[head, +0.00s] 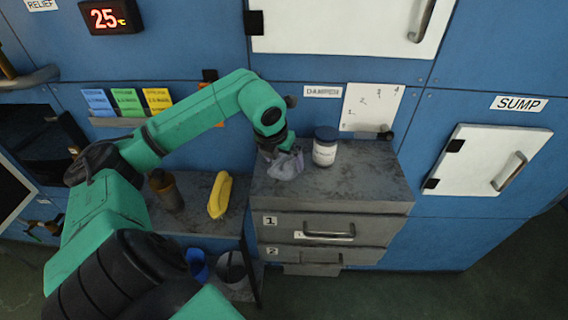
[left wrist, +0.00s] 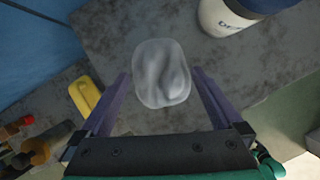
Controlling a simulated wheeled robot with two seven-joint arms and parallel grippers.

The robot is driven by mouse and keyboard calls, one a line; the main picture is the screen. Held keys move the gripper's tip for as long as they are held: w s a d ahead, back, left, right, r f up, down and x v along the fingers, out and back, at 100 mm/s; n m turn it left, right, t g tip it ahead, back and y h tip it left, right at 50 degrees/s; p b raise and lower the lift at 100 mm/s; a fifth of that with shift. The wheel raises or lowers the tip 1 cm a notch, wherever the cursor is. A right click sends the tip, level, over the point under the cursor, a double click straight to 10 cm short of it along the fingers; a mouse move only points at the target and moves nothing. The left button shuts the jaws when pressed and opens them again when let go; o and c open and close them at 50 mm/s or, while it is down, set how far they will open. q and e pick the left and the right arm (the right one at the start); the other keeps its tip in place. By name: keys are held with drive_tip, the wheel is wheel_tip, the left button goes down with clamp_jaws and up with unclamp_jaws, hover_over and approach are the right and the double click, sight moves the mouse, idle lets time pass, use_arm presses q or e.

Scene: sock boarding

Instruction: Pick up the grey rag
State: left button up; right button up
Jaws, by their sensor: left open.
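The grey rag (head: 287,167) lies crumpled on top of the grey drawer cabinet, towards its left end. In the left wrist view the rag (left wrist: 162,74) is just beyond and between the fingertips. My left gripper (head: 279,152) is over the rag, and in the left wrist view the gripper (left wrist: 160,84) has its two purple fingers spread apart, one on each side of the rag. Whether the fingers touch the rag cannot be told. My right gripper is not in view.
A white jar with a dark blue lid (head: 325,147) stands just right of the rag. A yellow object (head: 220,195) and a brown cylinder (head: 166,190) are on the lower bench to the left. The cabinet top (head: 370,185) is clear at the right.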

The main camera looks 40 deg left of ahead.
use_arm(q)
drive_tip(key=shift+f+b, duration=0.2)
drive_tip(key=shift+b, duration=0.15)
idle(0.3)
drive_tip(key=c, duration=1.2)
drive_tip(key=shift+r, duration=0.1)
